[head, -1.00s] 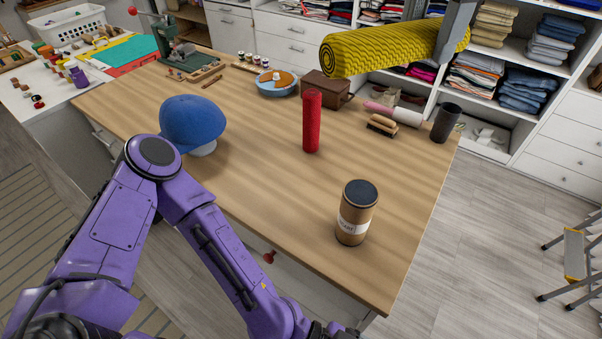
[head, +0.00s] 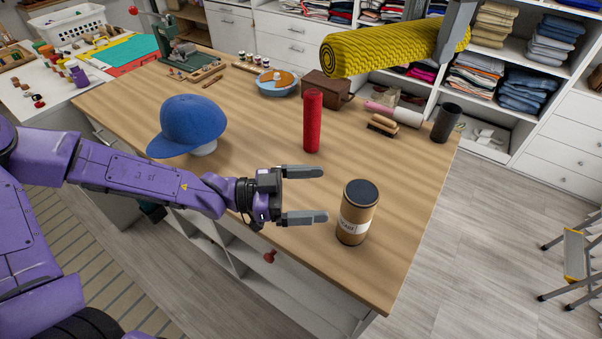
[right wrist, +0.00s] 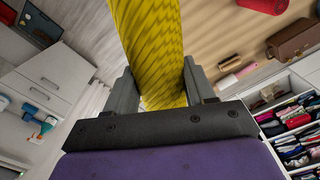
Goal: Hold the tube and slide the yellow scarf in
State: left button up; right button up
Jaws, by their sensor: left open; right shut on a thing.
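The rolled yellow scarf (head: 385,50) is held level in the air above the back of the table. My right gripper (right wrist: 159,66) is shut on its right end, and in the right wrist view the scarf (right wrist: 150,35) stretches away between the two fingers. The brown cardboard tube (head: 352,224) stands upright near the table's front right edge, with a pale label and a dark top; I cannot tell whether that top is a lid or an opening. My left gripper (head: 326,195) is open and empty, just left of the tube, its fingers pointing at it.
A red cylinder (head: 312,120) stands upright behind the tube. A blue cap (head: 192,120) on a stand is at the left. A brush (head: 382,125), a rolling pin (head: 400,116) and a black cup (head: 446,122) are at the back right. The wooden table (head: 260,150) is clear around the tube.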

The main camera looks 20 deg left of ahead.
aim_at(377, 192)
pick_arm(q)
jog(key=shift+n, duration=0.4)
jog(key=x, duration=0.3)
jog(key=f+x, duration=0.1)
jog(key=x, duration=0.3)
jog(key=w+x, duration=0.1)
jog(key=x, duration=0.2)
jog(key=shift+f, duration=0.3)
